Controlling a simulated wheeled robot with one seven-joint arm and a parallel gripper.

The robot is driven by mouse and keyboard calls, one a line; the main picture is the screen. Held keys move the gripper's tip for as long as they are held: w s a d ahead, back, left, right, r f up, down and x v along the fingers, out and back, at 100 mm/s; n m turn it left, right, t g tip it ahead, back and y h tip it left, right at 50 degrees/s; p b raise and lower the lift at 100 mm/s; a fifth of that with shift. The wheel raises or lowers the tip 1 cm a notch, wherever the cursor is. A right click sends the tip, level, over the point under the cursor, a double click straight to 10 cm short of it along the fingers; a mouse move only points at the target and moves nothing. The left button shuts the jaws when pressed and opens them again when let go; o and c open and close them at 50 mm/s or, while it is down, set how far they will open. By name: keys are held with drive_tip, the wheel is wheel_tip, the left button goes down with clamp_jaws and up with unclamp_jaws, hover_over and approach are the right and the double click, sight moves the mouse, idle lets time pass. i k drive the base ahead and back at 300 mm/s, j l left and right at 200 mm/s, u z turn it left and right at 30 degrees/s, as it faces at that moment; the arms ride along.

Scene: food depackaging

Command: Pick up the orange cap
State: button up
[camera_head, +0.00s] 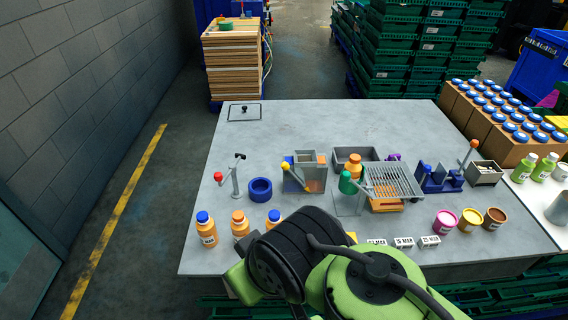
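An orange cap (238,215) appears to sit on top of the middle orange bottle (240,230) at the table's front left. The arm partly covers that area. Another orange-topped item (354,160) stands near the grey tray in the middle; I cannot tell if its top is a separate cap. My arm's green and black links fill the bottom centre. My gripper is not visible, so its position and whether it holds anything cannot be seen.
Blue-capped bottles (205,232) (273,218) flank the middle bottle. A blue ring (260,190), a lever stand (235,178), a wire rack (395,182) and small pots (444,222) share the grey table (320,118). Its back is mostly clear. Boxes of blue-capped containers (505,140) stand right.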

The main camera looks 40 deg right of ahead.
sight(354, 158)
drive_tip(key=k+j+z, duration=0.15)
drive_tip(key=z, duration=1.7)
